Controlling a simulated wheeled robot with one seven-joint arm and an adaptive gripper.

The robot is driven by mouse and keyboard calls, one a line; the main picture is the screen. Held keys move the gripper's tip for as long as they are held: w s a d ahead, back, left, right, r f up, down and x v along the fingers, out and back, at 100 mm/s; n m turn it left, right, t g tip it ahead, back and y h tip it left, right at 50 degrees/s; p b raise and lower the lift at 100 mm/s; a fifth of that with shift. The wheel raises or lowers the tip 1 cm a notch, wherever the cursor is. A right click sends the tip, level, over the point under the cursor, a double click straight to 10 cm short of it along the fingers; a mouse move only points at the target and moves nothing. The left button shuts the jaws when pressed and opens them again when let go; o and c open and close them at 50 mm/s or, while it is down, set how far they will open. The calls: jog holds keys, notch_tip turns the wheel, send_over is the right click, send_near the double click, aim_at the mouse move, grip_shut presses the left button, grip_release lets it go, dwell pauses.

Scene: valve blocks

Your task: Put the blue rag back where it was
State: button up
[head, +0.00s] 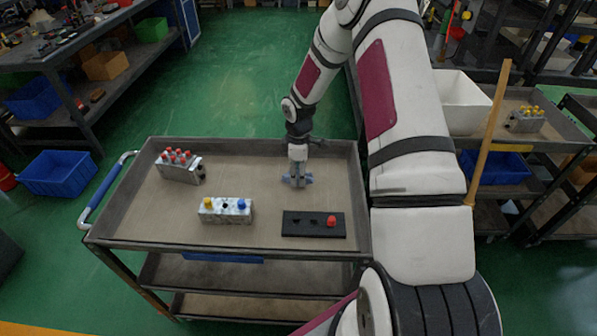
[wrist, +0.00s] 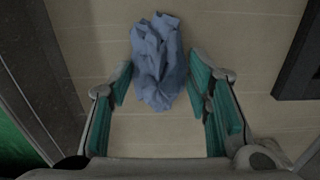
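The blue rag (head: 289,181) lies crumpled on the top tray of the cart (head: 262,222), right of the middle. My gripper (head: 298,176) points down right over it and hides part of it in the head view. In the wrist view the rag (wrist: 158,62) shows between and just beyond the two green-padded fingertips of my gripper (wrist: 162,75). The fingers are spread, with small gaps to the rag on both sides. I cannot tell exactly how high the fingertips are above the tray.
On the same tray stand a valve block with red caps (head: 179,166), a block with yellow and blue caps (head: 225,210) and a black plate (head: 313,224) with a red knob. The tray has a raised rim. A second cart with a white bin (head: 462,101) stands right.

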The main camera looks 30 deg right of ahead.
jog(key=o, duration=0.4)
jog(key=shift+o, duration=0.2)
notch_tip(320, 180, up, 12)
jog(key=s+a+r+m+t+h, duration=0.15)
jog(key=s+a+r, duration=0.35)
jog(key=r, duration=0.5)
jog(key=s+a+r+m+h, duration=0.1)
jog(key=s+a+r+m, duration=0.2)
jog(key=s+r, duration=0.55)
jog(key=s+a+r+m+t+y, duration=0.1)
jog(key=s+a+r+m, duration=0.2)
jog(key=s, duration=0.5)
jog(key=s+a+r+m+t+y, duration=0.1)
jog(key=s+a+r+m, duration=0.2)
jog(key=s, duration=0.6)
jog(key=shift+s+a+r, duration=0.15)
jog(key=shift+s+a, duration=0.15)
jog(key=shift+a, duration=0.55)
